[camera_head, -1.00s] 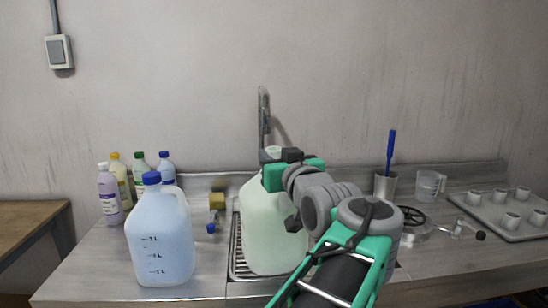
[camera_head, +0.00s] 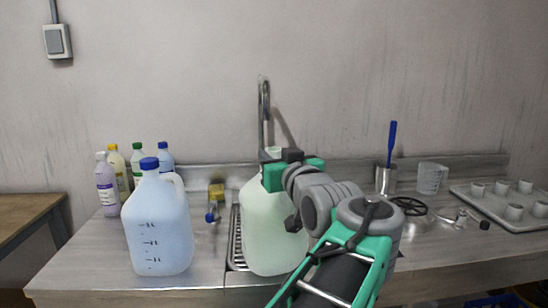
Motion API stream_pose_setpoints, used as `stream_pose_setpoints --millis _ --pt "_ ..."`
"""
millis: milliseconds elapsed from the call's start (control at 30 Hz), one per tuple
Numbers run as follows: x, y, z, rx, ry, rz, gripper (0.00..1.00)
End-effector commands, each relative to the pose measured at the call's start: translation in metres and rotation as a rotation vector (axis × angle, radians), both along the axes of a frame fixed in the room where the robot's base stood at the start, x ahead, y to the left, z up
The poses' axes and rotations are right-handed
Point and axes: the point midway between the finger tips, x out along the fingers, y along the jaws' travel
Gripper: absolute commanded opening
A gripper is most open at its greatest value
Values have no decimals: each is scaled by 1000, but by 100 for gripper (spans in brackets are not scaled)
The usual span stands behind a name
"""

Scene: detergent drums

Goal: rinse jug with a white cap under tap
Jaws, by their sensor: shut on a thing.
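The pale green, translucent jug (camera_head: 268,225) is upright in front of the sink's drain grid. Its top shows a pale, whitish cap (camera_head: 272,152), partly hidden by my gripper. My gripper (camera_head: 276,162) is shut on this jug near its neck; the fingers and the grip itself are largely hidden. The metal tap (camera_head: 264,105) rises behind the jug, its spout end in line with the jug's top. I cannot tell how far apart they are in depth, and no water is visible.
A large blue jug with a blue cap (camera_head: 157,230) stands left of the sink (camera_head: 236,250). A metal cup (camera_head: 386,180), a clear measuring cup (camera_head: 432,177) and a tray of cups (camera_head: 480,208) are on the right.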

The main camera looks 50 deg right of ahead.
Motion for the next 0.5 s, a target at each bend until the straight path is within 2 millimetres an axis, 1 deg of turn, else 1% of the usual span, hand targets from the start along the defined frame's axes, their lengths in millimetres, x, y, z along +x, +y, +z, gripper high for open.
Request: stream_pose_setpoints --millis 500 --pt "0 0 -21 -2 -1 0 0"
